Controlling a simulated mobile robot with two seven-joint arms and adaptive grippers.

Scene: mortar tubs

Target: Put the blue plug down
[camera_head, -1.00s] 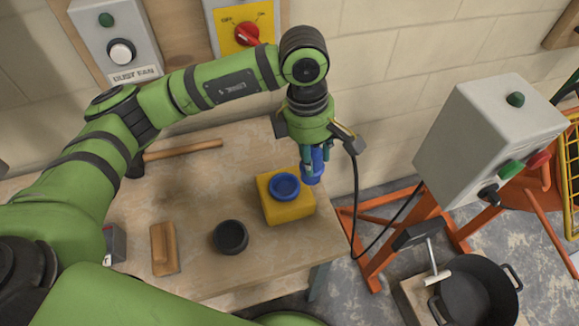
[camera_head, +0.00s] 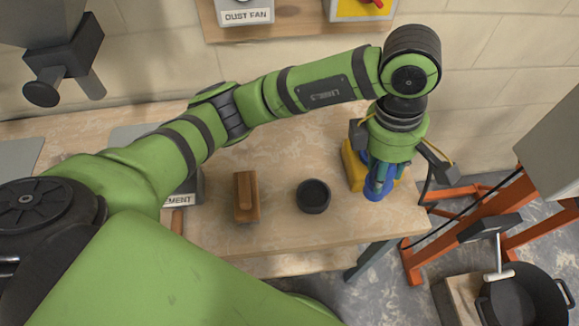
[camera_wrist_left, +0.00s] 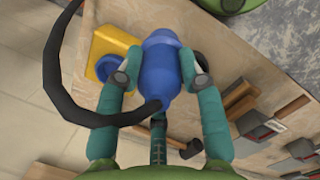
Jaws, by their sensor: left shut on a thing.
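The blue plug (camera_wrist_left: 160,72) is between the fingers of my left gripper (camera_wrist_left: 160,78), which is shut on it. A black cable (camera_wrist_left: 62,95) runs from the plug. In the head view my left gripper (camera_head: 378,178) points down at the right end of the workbench, with the blue plug (camera_head: 379,187) below it. A yellow box (camera_head: 353,166) stands close by, partly hidden by the gripper. In the wrist view the yellow box (camera_wrist_left: 117,42) with its blue round socket is left of the plug. I cannot tell whether the plug touches the bench. My right gripper is out of view.
A small black cup (camera_head: 313,196) and a wooden float (camera_head: 246,197) stand on the workbench (camera_head: 285,225). The bench's right edge is near the gripper. An orange frame (camera_head: 440,240) and a black tub (camera_head: 525,300) are beyond it.

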